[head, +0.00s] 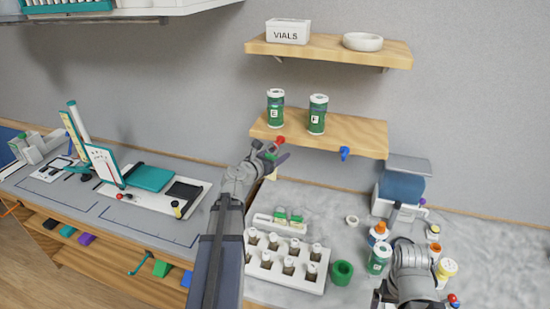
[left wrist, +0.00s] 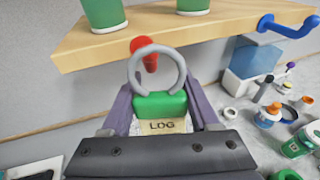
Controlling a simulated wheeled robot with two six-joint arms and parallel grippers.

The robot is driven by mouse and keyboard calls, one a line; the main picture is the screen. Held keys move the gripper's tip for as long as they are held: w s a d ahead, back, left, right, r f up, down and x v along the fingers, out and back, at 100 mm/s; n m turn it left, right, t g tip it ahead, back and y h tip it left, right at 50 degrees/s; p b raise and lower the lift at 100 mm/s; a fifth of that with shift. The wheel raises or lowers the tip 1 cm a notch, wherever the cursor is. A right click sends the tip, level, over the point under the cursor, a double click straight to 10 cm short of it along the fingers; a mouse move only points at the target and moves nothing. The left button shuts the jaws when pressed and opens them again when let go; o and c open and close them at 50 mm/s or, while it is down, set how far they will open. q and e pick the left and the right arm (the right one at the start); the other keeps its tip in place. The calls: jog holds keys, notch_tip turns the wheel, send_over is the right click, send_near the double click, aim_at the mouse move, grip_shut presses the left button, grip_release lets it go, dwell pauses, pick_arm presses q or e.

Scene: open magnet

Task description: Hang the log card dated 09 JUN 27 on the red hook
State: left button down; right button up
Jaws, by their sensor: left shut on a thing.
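The red hook (head: 280,141) is at the front edge of the lower wooden shelf (head: 345,137). In the left wrist view, the red hook (left wrist: 149,62) shows through a grey ring (left wrist: 134,78). I cannot tell whether the ring is around the hook or only in front of it. The ring rises from a green clip on a card marked LOG (left wrist: 166,127). My left gripper (head: 266,152) is shut on this card just below the shelf; its fingers (left wrist: 162,105) flank the green clip. The card's date is hidden. My right gripper (head: 405,278) is low at the right; its fingers are unclear.
A blue hook (head: 344,153) is farther right on the same shelf. Two green canisters, E (head: 275,112) and F (head: 317,118), stand on it. Below are a white vial rack (head: 285,274), a green ring (head: 342,273) and several bottles. A clipboard (head: 104,163) stands at left.

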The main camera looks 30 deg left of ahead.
pick_arm(q)
jog(key=shift+w+a+f+b, duration=0.2)
jog(key=shift+w+f+b, duration=0.25)
jog(key=shift+w, duration=0.4)
jog(key=shift+w+a+f+b, duration=0.2)
jog(key=shift+w+f+b, duration=0.2)
jog(key=shift+w, duration=0.45)
jog(key=shift+w+a+f+b, duration=0.2)
jog(key=shift+w+f+b, duration=0.25)
jog(key=shift+w, duration=0.4)
jog(key=shift+c, duration=0.3)
grip_release()
jog(key=p+v, duration=0.1)
jog(key=v, duration=0.7)
jog(key=shift+p, duration=0.4)
jog(key=shift+w, duration=0.1)
